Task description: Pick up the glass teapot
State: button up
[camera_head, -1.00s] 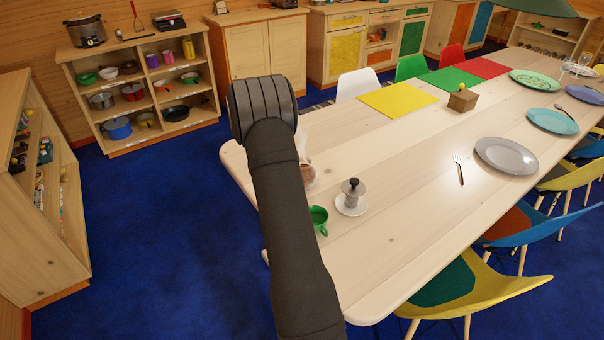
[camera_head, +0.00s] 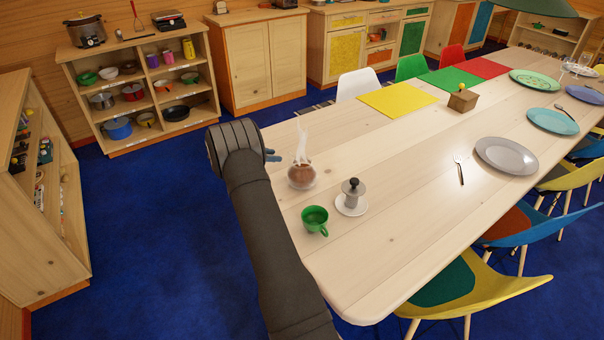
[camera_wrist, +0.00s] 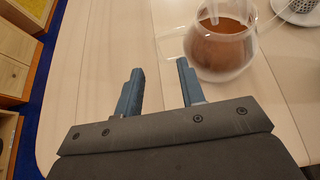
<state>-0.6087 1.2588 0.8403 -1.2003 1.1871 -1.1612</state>
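The glass teapot (camera_head: 302,176) holds brown liquid and gives off steam. It stands upright on the wooden table near its left end. It also shows in the wrist view (camera_wrist: 222,48), at the upper right, beyond the right finger. My gripper (camera_wrist: 160,88) is open and empty, with its two blue-grey fingers apart and bare table between them. In the head view my gripper (camera_head: 272,156) is mostly hidden behind my wrist; a fingertip shows just left of the teapot, apart from it.
A green cup (camera_head: 315,220) and a metal pot with a black knob (camera_head: 352,190) on a white saucer (camera_head: 350,207) stand close to the teapot. A grey plate (camera_head: 506,155) and fork (camera_head: 459,170) lie farther right. The table (camera_head: 400,240) between is clear.

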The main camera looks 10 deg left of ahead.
jog(key=x, duration=0.8)
jog(key=shift+w+f, duration=0.2)
jog(key=shift+w, duration=0.15)
grip_shut()
jog(key=shift+r, duration=0.1)
dwell(0.9)
